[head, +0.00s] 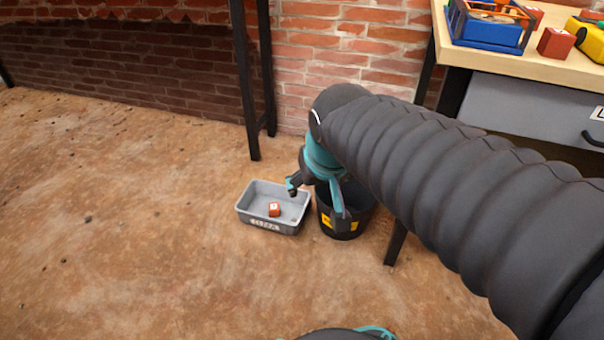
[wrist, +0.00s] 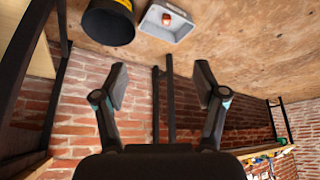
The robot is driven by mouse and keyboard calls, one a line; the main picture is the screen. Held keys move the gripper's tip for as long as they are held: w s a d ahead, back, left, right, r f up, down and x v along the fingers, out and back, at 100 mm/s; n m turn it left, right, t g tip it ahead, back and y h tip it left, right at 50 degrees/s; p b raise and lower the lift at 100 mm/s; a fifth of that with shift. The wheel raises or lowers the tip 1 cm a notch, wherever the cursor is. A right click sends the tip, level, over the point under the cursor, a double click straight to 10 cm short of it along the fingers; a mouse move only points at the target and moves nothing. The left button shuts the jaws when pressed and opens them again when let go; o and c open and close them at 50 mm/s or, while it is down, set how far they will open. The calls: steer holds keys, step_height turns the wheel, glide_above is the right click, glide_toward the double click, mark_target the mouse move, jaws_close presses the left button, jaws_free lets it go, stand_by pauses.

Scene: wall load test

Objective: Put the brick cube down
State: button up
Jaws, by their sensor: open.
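A small red-orange brick cube (head: 274,209) lies inside a grey open tray (head: 247,217) on the floor. The cube also shows in the tray in the wrist view (wrist: 167,18). My gripper (head: 316,195) is in the air near the tray's right side and over the black bucket, its fingers spread. In the wrist view my gripper (wrist: 160,85) is open with nothing between its fingertips. It is apart from the cube.
A black bucket (head: 345,226) with yellow marks stands right of the tray. A wooden-topped bench (head: 500,62) at the upper right holds a blue crate (head: 488,28), another red cube (head: 556,43) and a yellow item (head: 590,38). Dark table legs (head: 246,90) stand behind. The floor at left is clear.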

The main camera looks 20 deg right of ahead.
steer(key=s+f, duration=0.1)
steer(key=s, duration=0.7)
steer(key=shift+a+n, duration=0.3)
steer(key=shift+f, duration=0.1)
step_height(320, 180, up, 8)
steer(key=p, duration=0.8)
